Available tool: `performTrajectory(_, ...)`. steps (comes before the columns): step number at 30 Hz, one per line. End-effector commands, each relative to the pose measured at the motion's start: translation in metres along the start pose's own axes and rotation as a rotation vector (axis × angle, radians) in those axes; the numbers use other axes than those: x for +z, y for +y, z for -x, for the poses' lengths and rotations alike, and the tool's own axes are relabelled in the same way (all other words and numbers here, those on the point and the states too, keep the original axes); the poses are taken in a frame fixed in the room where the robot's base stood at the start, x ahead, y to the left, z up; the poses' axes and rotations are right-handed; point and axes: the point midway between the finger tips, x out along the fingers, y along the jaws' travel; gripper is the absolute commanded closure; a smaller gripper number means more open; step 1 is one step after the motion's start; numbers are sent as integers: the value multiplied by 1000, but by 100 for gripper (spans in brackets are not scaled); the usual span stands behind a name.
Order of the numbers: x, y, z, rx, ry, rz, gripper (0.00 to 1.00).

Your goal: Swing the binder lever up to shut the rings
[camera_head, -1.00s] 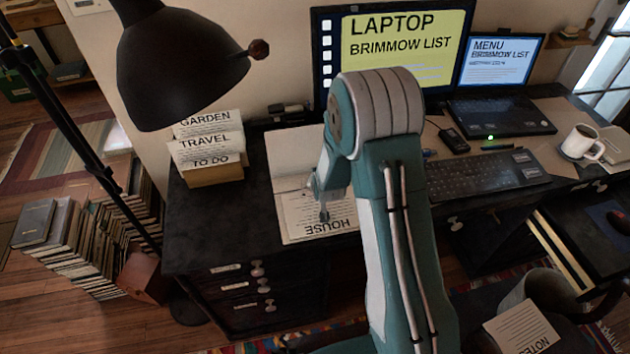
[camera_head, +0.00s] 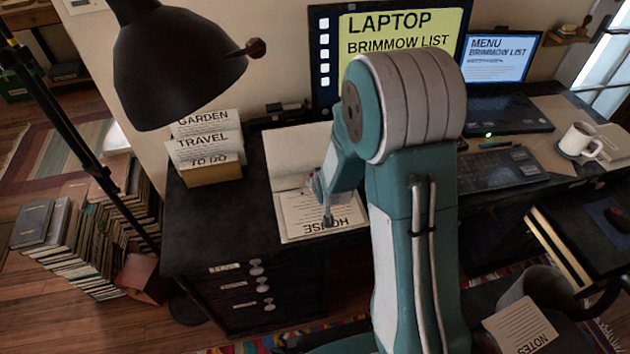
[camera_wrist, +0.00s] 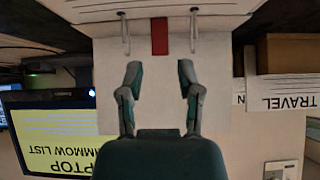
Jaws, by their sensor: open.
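The open white binder (camera_head: 297,155) lies on the dark desk, with a printed HOUSE sheet (camera_head: 305,212) on its near side. In the wrist view, two thin metal rings (camera_wrist: 125,36) stand on either side of a red tab (camera_wrist: 160,37), which looks like the lever. Whether the rings are joined is too small to tell. My gripper (camera_wrist: 160,72) is open and empty, its fingers spread wider than the red tab, which lies ahead between them, apparently untouched. In the head view my gripper (camera_head: 327,217) is over the HOUSE sheet, and my arm hides the binder's right part.
A box of cards (camera_head: 211,170) stands left of the binder. A black lamp (camera_head: 175,70) hangs over the desk's left. The monitor (camera_head: 400,30), keyboard (camera_head: 500,170), laptop (camera_head: 500,110) and mug (camera_head: 582,140) are behind and right of my arm.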

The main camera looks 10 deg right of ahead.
Motion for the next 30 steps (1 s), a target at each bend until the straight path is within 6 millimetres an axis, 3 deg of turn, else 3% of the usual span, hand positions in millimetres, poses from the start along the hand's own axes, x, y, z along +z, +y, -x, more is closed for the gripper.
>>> performTrajectory(6, 0, 0, 32, 0, 1, 0, 54)
performTrajectory(12, 1, 0, 44, 0, -1, 0, 54)
performTrajectory(23, 0, 0, 43, 0, -7, 0, 54)
performTrajectory(30, -15, -2, 19, -7, -142, -1, 54)
